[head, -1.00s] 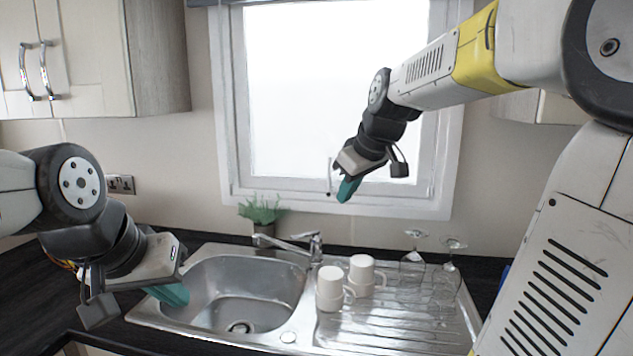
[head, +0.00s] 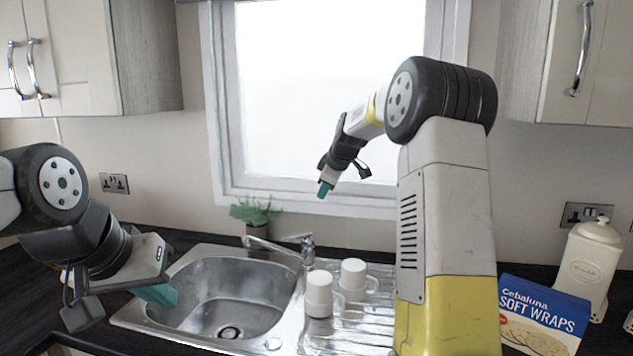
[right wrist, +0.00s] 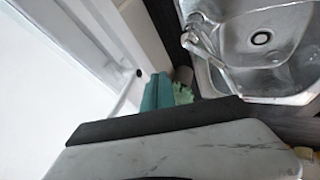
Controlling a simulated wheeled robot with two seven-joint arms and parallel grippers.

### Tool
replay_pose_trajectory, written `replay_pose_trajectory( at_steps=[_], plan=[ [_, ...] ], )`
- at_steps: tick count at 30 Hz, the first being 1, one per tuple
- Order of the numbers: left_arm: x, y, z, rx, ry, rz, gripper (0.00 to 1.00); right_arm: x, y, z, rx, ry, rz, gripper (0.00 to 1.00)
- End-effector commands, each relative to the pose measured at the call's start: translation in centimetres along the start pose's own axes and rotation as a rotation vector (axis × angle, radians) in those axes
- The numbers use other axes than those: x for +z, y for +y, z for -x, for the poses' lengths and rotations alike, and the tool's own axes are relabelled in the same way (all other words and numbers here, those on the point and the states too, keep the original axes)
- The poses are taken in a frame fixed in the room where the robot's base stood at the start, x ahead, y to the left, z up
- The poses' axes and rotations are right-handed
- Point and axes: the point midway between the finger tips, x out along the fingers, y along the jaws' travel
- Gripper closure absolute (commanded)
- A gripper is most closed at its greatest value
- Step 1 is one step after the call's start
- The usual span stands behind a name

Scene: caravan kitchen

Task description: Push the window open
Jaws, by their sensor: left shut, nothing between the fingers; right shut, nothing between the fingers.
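The window (head: 290,90) is a bright pane in a white frame above the sink; it also shows in the right wrist view (right wrist: 35,100). I cannot tell whether it stands ajar. My right gripper (head: 325,189) is shut and empty, its teal fingertips in front of the lower window frame. In the right wrist view the fingertips (right wrist: 158,92) are beside the white frame, near a thin pale handle (right wrist: 124,97); contact is unclear. In the head view the gripper hides the handle. My left gripper (head: 160,293) is shut and empty over the sink's left edge.
A steel sink (head: 215,262) with a tap (head: 285,245) lies below the window. White mugs (head: 320,295) stand on the drainer. A potted plant (head: 255,212) sits under the sill. A soft wraps box (head: 543,318) and a white canister (head: 590,262) are at right. Wall cupboards flank the window.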

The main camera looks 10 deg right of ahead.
Motion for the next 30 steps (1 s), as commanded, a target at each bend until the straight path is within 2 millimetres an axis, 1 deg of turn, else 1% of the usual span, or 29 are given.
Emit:
replay_pose_trajectory(
  at_steps=[1, 2, 3, 6, 10, 15, 25, 27, 30],
  plan=[
    [0.0, 0.0, 0.0, 0.000, 0.000, 0.000, 1.00, 0.0, -0.1, -1.2, -0.003, -0.001, 0.000, 1.00],
    [0.0, 0.0, 0.0, 0.000, 0.000, 0.000, 1.00, 0.0, -0.1, -1.8, -0.004, -0.001, 0.001, 1.00],
    [0.0, 0.0, 0.0, 0.000, 0.000, 0.000, 1.00, 0.0, 0.2, -2.4, -0.001, 0.000, 0.000, 1.00],
    [0.0, 0.0, 0.0, 0.000, 0.000, 0.000, 1.00, 0.0, 1.8, -2.9, 0.002, 0.000, 0.000, 1.00],
    [0.0, 0.0, 0.0, 0.000, 0.000, 0.000, 1.00, 0.0, 3.0, -3.4, 0.001, 0.000, -0.001, 1.00],
    [0.0, 0.0, 0.0, 0.000, 0.000, 0.000, 1.00, 0.0, 3.5, -3.7, 0.000, 0.000, -0.001, 1.00],
    [0.0, 0.0, 0.0, 0.000, 0.000, 0.000, 1.00, 0.0, 3.6, -3.8, 0.002, 0.000, 0.000, 1.00],
    [0.0, 0.0, 0.0, 0.000, 0.000, 0.000, 1.00, 0.1, 4.2, -4.3, 0.011, 0.002, 0.004, 1.00],
    [0.0, 0.0, 0.0, 0.000, 0.000, 0.000, 1.00, 0.2, 5.7, -5.5, 0.037, 0.008, 0.015, 1.00]
  ],
)
